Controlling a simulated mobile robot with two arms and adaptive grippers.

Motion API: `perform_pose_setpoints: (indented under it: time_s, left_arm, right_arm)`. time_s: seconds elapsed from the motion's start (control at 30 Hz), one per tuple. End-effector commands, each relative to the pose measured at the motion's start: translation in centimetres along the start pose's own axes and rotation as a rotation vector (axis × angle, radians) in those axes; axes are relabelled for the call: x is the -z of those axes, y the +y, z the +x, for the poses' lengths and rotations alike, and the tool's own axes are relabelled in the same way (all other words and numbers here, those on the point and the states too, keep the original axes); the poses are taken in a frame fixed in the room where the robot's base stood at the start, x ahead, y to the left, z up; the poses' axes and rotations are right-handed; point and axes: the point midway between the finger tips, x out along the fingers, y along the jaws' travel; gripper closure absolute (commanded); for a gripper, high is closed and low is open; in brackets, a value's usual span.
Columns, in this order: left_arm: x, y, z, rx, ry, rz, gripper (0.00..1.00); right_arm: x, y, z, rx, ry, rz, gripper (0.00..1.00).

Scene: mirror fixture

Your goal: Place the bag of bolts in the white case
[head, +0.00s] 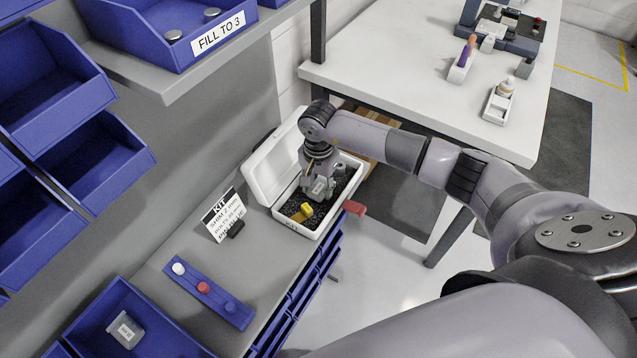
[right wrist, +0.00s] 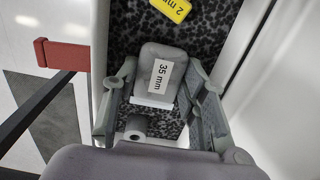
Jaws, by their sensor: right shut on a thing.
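The white case (head: 268,178) stands open on the grey bench, its lid tipped back to the left and dark speckled foam inside. My right gripper (head: 316,180) reaches down into it from above. In the right wrist view its fingers (right wrist: 158,92) are shut on a grey bag labelled "35 mm" (right wrist: 163,55), which I take as the bag of bolts. The bag is over or on the foam; I cannot tell if it touches. A yellow piece marked "2 m…" (head: 302,213) lies in the case, also in the right wrist view (right wrist: 172,8). My left gripper is not in view.
A red handle-like piece (head: 354,208) sticks out by the case's right corner. A kit card (head: 224,214) and a blue strip with knobs (head: 209,290) are left of it. Another grey labelled bag (head: 125,330) lies in a blue bin. A white table (head: 400,80) stands behind.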

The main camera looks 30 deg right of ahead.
Motion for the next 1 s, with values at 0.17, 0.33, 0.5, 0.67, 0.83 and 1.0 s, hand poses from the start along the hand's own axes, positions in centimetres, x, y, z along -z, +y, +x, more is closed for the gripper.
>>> perform_pose_setpoints:
  time_s: [0.17,0.33,0.5,0.67,0.83,1.0]
  left_arm:
    - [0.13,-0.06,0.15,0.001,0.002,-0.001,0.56]
    - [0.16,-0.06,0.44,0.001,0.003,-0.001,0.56]
    - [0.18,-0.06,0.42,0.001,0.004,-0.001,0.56]
    - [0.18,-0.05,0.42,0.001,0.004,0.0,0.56]
    - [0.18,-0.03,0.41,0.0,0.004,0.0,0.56]
    - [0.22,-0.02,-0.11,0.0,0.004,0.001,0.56]
  right_arm:
    - [0.03,-0.02,0.03,0.001,0.0,0.0,0.89]
    - [0.02,-0.02,0.26,0.001,0.0,0.0,0.58]
    - [0.02,0.0,0.24,0.0,0.0,0.0,0.47]
    - [0.02,0.0,0.24,0.0,0.0,0.0,0.41]
    - [0.01,0.0,0.23,0.0,0.0,0.0,0.41]
    - [0.04,-0.03,-0.41,0.001,0.0,0.0,0.41]
